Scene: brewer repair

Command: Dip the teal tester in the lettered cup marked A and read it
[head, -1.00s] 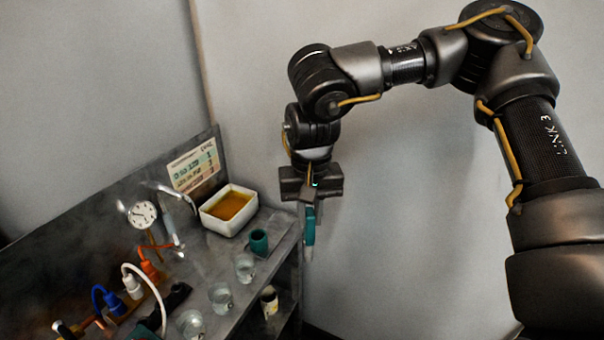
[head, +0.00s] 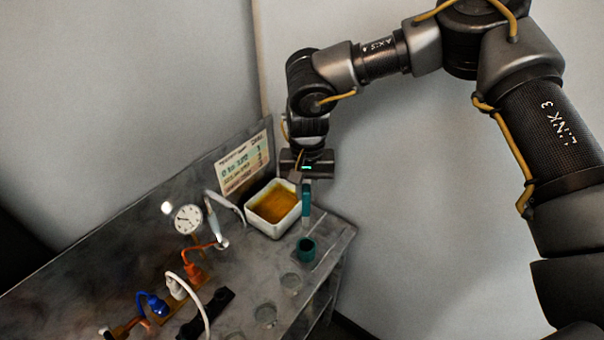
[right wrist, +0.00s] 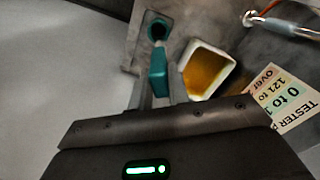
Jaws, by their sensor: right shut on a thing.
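My right gripper (head: 306,182) is shut on the teal tester (head: 306,204), which hangs upright, tip down. In the head view the tester is just above and behind a teal holder (head: 306,250) at the bench's right edge. In the right wrist view the tester (right wrist: 158,78) points toward the open mouth of the holder (right wrist: 157,31). Glass cups (head: 290,283) and (head: 265,315) stand in front of the holder; I cannot read any letter on them. My left gripper is not in view.
A white tray of amber liquid (head: 252,220) sits close left of the tester. A printed chart (head: 245,164) stands on the back panel. A dial gauge (head: 188,219) and orange, white and blue (head: 152,304) plugs are further left. Right of the bench is open.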

